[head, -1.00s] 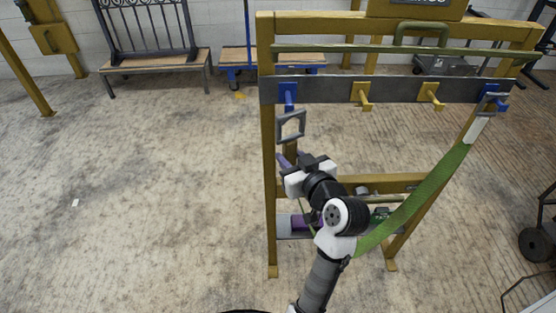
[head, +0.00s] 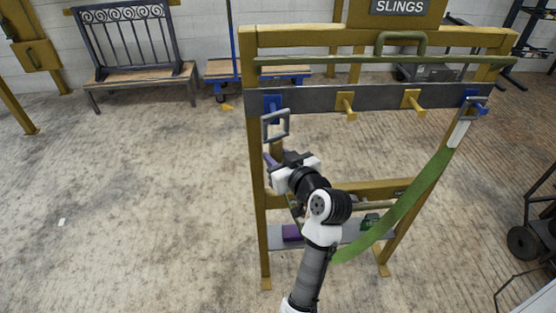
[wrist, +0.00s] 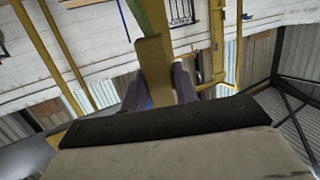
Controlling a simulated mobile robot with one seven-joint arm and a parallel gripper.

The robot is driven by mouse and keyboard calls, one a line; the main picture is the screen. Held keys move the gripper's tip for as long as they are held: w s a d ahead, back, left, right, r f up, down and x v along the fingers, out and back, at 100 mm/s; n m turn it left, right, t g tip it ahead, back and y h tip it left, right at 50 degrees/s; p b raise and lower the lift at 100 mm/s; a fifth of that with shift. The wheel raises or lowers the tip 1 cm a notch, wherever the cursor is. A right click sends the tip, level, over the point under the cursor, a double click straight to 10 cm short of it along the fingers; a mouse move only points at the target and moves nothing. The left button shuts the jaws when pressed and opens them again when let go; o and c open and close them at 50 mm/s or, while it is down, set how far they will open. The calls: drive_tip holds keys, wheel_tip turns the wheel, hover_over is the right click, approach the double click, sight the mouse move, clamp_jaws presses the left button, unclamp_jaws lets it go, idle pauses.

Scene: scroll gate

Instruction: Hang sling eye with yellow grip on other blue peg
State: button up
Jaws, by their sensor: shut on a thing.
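The sling is a green strap (head: 412,205) slung across the rack. Its right eye, a grey metal frame (head: 467,108), is on the right blue peg (head: 481,110). The other grey eye (head: 287,127) is upright in front of the left blue peg (head: 272,102), its top edge overlapping the peg in the picture. I cannot tell whether the peg passes through it. My gripper (head: 271,158) is below this eye, shut on the yellow grip (head: 276,147). The wrist view shows the yellow grip (wrist: 155,65) between my purple fingers; the blue peg is mostly hidden there.
Two yellow pegs (head: 346,105) sit between the blue ones on the grey rail (head: 310,101). A green bar (head: 390,61) runs above the rail. A lower shelf (head: 345,236) holds a purple item (head: 291,232) and a green item.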

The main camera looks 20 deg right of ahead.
drive_tip(key=w+d+f+b, duration=0.1)
drive_tip(key=w, duration=0.4)
drive_tip(key=shift+w+d+f, duration=0.15)
drive_tip(key=shift+w+d, duration=0.15)
drive_tip(key=shift+w, duration=0.05)
idle(0.6)
idle(0.5)
drive_tip(key=o, duration=1.4)
drive_tip(key=shift+f, duration=0.1)
wheel_tip(320, 180, down, 11)
drive_tip(key=b, duration=0.9)
drive_tip(key=shift+f+b, duration=0.2)
drive_tip(key=shift+b, duration=0.1)
